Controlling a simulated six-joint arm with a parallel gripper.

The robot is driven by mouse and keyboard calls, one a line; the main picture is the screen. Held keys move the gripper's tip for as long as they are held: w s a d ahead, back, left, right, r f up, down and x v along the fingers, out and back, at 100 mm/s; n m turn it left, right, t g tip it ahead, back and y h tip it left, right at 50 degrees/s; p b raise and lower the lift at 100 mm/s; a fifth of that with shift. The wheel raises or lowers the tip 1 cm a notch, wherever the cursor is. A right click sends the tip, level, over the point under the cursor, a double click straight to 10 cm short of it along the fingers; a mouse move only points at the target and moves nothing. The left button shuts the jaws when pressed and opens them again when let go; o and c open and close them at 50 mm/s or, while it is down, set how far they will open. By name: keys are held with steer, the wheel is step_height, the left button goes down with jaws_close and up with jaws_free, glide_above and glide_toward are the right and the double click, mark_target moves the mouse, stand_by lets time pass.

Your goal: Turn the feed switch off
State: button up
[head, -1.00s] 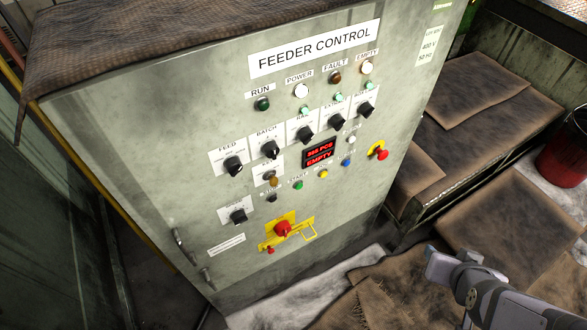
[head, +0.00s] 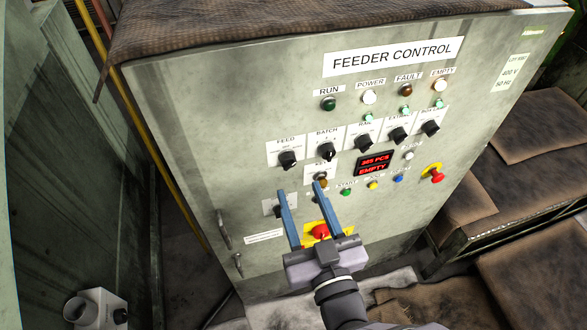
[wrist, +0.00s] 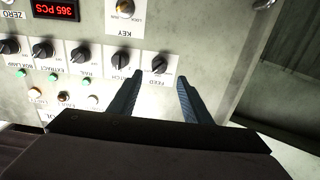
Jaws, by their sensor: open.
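The feed switch is a black rotary knob (head: 288,160) on a white plate labelled FEED, leftmost in the row of knobs on the feeder control cabinet (head: 190,120). It also shows in the wrist view (wrist: 158,65), where the lettering is upside down. Its exact setting is too small to read. My gripper (head: 299,188) is open and empty in front of the panel, its blue fingertips below the feed switch in the head view. In the wrist view the knob appears just beyond the gap between the fingertips (wrist: 160,79). I see no contact.
The batch knob (head: 326,151) is the close neighbour to the right. A key switch (head: 322,181) sits below it. A red stop button (head: 320,232) on yellow is behind my gripper. A brown cloth (head: 250,25) covers the cabinet top.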

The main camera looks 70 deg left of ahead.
mark_target(290, 166)
steer(key=shift+a+r+p, duration=0.1)
steer(key=shift+a+p, duration=1.2)
steer(key=shift+a, duration=2.35)
steer(key=c, duration=1)
steer(key=shift+c, duration=0.2)
steer(key=shift+n, duration=0.3)
steer(key=n+b, duration=0.2)
steer(key=b, duration=0.1)
steer(key=n+b, duration=0.1)
steer(key=n, duration=0.1)
steer(key=shift+f+b, duration=0.25)
steer(key=shift+b, duration=0.15)
steer(key=shift+r+n+b, duration=0.15)
steer(key=shift+n+b, duration=1.5)
steer(key=shift+n, duration=0.45)
